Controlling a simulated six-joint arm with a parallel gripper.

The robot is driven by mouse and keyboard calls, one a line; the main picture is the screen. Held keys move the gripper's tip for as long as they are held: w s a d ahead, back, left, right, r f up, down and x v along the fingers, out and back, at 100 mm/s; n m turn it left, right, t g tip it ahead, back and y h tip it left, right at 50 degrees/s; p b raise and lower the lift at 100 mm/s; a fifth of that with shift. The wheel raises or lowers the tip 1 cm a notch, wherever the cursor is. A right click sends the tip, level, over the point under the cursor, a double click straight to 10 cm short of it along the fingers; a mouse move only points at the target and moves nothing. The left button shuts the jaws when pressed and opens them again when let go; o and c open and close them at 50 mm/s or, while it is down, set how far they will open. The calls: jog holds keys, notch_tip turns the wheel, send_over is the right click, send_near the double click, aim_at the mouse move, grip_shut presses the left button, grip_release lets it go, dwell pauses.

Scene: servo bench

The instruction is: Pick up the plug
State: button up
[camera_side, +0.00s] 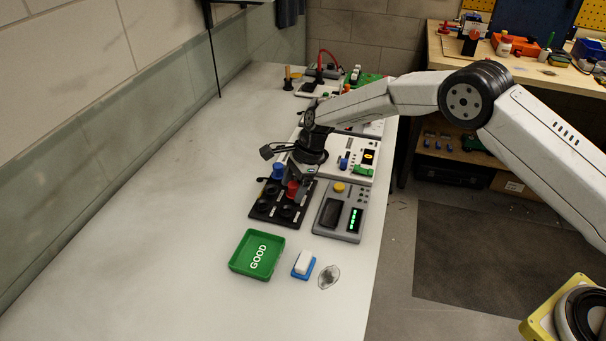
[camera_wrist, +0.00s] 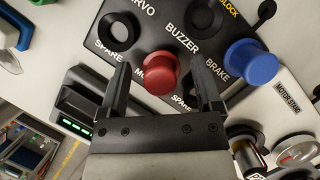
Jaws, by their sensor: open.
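A red plug (camera_side: 292,189) with a round knob stands on the black board (camera_side: 262,212), which has several round sockets. In the wrist view the red plug (camera_wrist: 160,76) shows between my two fingers, with the black board (camera_wrist: 152,38) behind it. My gripper (camera_side: 294,196) is open and points down over the board, one finger on each side of the red plug with gaps showing. A blue plug (camera_wrist: 251,65) stands to the right by the word BRAKE, outside my fingers; in the side view the blue plug (camera_side: 278,171) is behind the red one. The red plug's lower part is hidden.
A grey box (camera_side: 327,218) with green lights and a yellow button stands right of the board. A green GOOD tray (camera_side: 243,270) and a white block on a blue base (camera_side: 303,264) lie in front. White panels stand behind. The bench's left side is clear.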

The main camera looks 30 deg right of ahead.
aim_at(289, 186)
grip_shut()
jog(key=shift+r, duration=0.15)
jog(key=shift+r, duration=1.55)
jog(key=s+d+r, duration=0.4)
jog(key=s+r, duration=0.5)
jog(key=s, duration=0.4)
jog(key=shift+s+r, duration=0.25)
jog(key=shift+r, duration=0.1)
jog(key=shift+w+a, duration=0.1)
jog(key=shift+w, duration=0.05)
